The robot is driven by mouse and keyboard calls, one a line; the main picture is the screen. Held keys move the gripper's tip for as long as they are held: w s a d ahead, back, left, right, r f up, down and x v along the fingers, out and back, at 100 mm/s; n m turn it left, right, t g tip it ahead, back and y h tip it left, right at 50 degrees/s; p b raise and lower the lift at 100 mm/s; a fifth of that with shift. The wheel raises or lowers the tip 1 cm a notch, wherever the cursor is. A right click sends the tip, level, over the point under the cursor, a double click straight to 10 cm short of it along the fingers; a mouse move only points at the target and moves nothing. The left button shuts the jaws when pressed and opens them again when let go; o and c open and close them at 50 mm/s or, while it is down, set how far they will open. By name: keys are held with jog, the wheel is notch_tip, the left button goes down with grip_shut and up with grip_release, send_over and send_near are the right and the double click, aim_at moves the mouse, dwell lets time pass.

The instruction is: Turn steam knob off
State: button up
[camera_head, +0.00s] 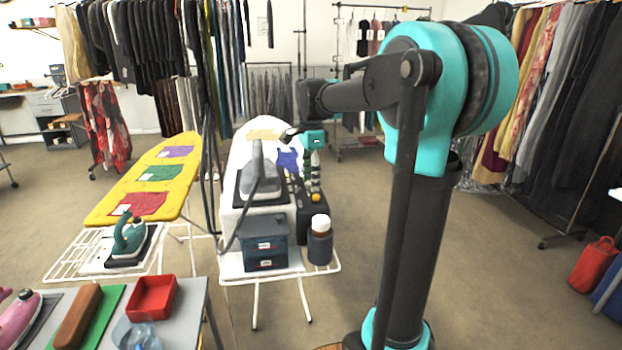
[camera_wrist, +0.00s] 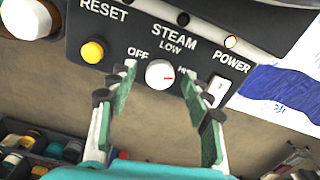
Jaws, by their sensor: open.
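In the wrist view the white steam knob (camera_wrist: 160,73) sits on a dark control panel (camera_wrist: 118,55) under the words STEAM and LOW. OFF is printed at its left. Its red mark points right, towards a label partly hidden by a finger. My gripper (camera_wrist: 159,76) is open, with one green-padded finger on each side of the knob and a gap visible on both sides. I cannot tell how near the fingertips are to the panel. In the head view my gripper (camera_head: 300,138) is small, beside the steam iron station (camera_head: 262,205) on the white ironing board; the knob cannot be made out there.
A yellow RESET button (camera_wrist: 93,51) is left of the knob. A white POWER switch (camera_wrist: 218,90) is close to the right finger. Blue cloth (camera_wrist: 278,95) lies beyond it. A yellow ironing board (camera_head: 110,200) stands left of the station. Open floor lies right of my arm.

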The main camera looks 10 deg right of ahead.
jog(key=shift+c, duration=0.4)
grip_shut()
